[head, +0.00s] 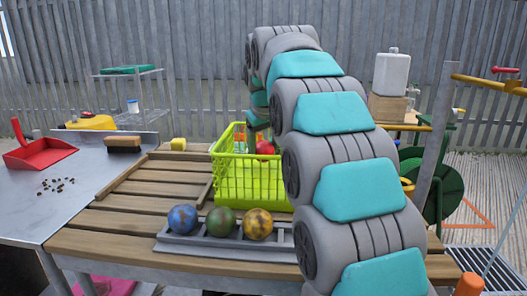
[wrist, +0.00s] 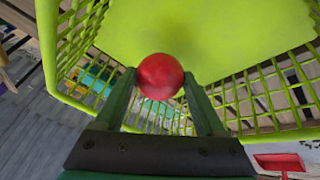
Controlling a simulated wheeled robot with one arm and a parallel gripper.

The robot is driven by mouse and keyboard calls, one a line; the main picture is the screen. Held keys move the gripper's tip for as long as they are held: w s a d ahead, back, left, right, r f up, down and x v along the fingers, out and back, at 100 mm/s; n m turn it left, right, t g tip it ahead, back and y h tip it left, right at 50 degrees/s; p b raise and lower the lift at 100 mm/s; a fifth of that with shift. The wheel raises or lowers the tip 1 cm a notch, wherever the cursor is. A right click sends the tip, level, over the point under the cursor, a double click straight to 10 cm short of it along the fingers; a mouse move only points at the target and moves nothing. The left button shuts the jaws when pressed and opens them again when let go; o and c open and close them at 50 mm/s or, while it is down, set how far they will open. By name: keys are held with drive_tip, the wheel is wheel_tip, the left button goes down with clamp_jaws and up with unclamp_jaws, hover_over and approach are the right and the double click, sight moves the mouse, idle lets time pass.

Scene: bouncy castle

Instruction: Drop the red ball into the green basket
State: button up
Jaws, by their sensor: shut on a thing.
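The red ball (wrist: 160,76) is held between the two fingertips of my gripper (wrist: 163,84) in the wrist view. The bare floor of the green basket (wrist: 222,35) lies beyond it, with the mesh walls around. In the head view the red ball (head: 265,147) shows at the mouth of the lime-green basket (head: 238,183), just above the near rim. My arm hides the basket's right side and most of my gripper there. I cannot tell exactly how deep the ball is in the basket.
A grey rack with a blue ball (head: 183,218), a green ball (head: 221,221) and a yellow-brown ball (head: 258,224) stands in front of the basket on the slatted wooden table (head: 120,216).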

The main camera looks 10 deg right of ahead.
drive_tip(key=shift+f, duration=0.4)
drive_tip(key=shift+f, duration=0.2)
drive_tip(key=o, duration=1.4)
drive_tip(key=shift+r, duration=0.1)
